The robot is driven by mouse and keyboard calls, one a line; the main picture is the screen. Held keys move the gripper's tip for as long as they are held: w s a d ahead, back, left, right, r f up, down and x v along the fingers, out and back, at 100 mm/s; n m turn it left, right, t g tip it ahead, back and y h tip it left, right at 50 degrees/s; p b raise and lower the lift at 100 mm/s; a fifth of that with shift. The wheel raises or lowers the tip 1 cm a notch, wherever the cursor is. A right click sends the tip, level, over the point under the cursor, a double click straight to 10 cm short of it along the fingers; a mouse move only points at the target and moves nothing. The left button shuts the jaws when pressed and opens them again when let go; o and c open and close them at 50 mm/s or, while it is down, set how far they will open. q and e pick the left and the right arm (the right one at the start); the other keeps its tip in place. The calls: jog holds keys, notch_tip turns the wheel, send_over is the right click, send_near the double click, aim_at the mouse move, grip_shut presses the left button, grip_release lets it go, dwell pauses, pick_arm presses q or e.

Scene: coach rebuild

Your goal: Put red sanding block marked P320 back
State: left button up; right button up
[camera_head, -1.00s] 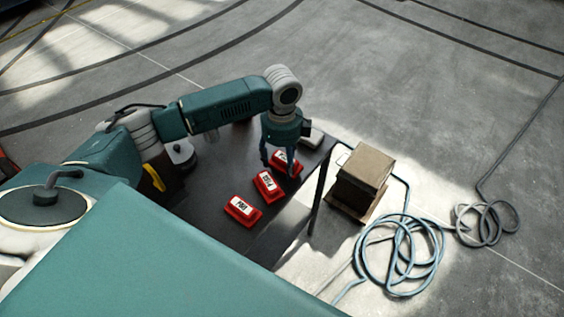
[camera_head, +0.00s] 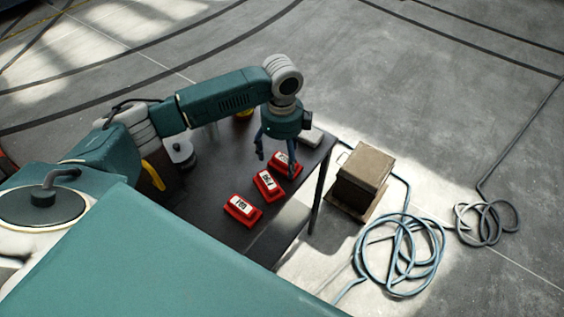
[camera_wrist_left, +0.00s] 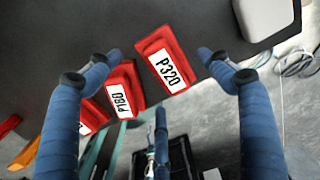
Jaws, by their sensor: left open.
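The red sanding block marked P320 (camera_wrist_left: 170,66) lies on the dark table in the left wrist view, its white label facing up. In the head view it is the red block farthest along the row (camera_head: 285,164), partly covered by a finger. My left gripper (camera_head: 276,164) points down over it, fingers spread and empty. In the left wrist view the fingertips (camera_wrist_left: 159,62) stand on either side of the P320 block, apart from it. A red block marked P180 (camera_wrist_left: 124,92) lies beside it. A third red block (camera_head: 242,210) is at the near end.
A brown box (camera_head: 362,174) and a coiled blue hose (camera_head: 400,258) are on the floor beyond the table's right edge.

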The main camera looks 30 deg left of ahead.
aim_at(282, 162)
pick_arm(q)
notch_tip(282, 162, up, 9)
jog(key=b, duration=0.1)
jog(key=shift+f, duration=0.15)
dwell(0.5)
